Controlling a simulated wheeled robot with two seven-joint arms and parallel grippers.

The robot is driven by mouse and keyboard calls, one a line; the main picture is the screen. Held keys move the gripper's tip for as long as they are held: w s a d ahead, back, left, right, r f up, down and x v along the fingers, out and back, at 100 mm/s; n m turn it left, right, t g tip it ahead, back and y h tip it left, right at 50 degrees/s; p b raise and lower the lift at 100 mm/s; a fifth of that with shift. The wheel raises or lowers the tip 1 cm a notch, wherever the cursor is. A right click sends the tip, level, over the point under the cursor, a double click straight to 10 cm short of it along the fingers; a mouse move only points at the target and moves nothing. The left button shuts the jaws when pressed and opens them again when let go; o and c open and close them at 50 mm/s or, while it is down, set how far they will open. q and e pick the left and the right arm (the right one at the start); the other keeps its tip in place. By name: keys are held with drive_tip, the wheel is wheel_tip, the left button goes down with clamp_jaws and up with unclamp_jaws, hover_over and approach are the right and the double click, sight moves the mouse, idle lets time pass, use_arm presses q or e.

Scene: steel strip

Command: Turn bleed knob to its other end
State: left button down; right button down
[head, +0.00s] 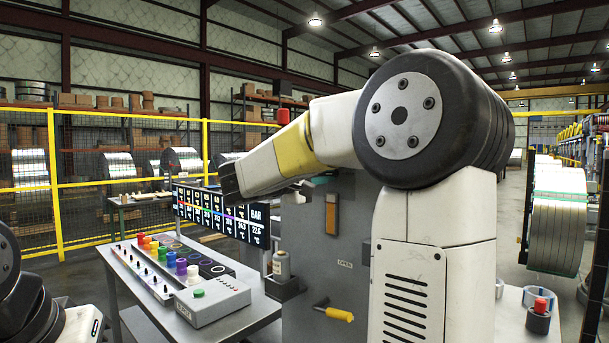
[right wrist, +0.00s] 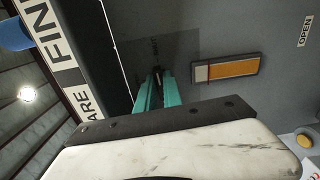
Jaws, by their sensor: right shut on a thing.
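My right gripper (right wrist: 158,82) shows in the right wrist view with its teal fingers closed together against the grey machine panel (right wrist: 215,35). They are shut on a small dark piece, the bleed knob (right wrist: 160,71), which is mostly hidden between the fingertips. Its turned angle cannot be read. A small dark label on the panel by the knob is too blurred to read. In the head view my right arm covers most of this area, and the knob is hidden. My left gripper is out of view; only part of my left arm shows at the left edge.
An orange slot (head: 331,213) and an OPEN label sit on the panel, with a yellow-handled lever (head: 335,312) lower down. A bottle (head: 281,265) stands in a holder left of the panel. A control box (head: 205,300) with coloured knobs is on the bench.

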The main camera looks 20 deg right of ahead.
drive_tip(key=shift+f+m, duration=0.1)
drive_tip(key=shift+m, duration=0.3)
drive_tip(key=c, duration=1.5)
unclamp_jaws()
drive_tip(key=shift+a, duration=0.1)
drive_tip(key=v, duration=0.7)
drive_tip(key=shift+s+a, duration=0.2)
drive_tip(key=shift+a, duration=0.1)
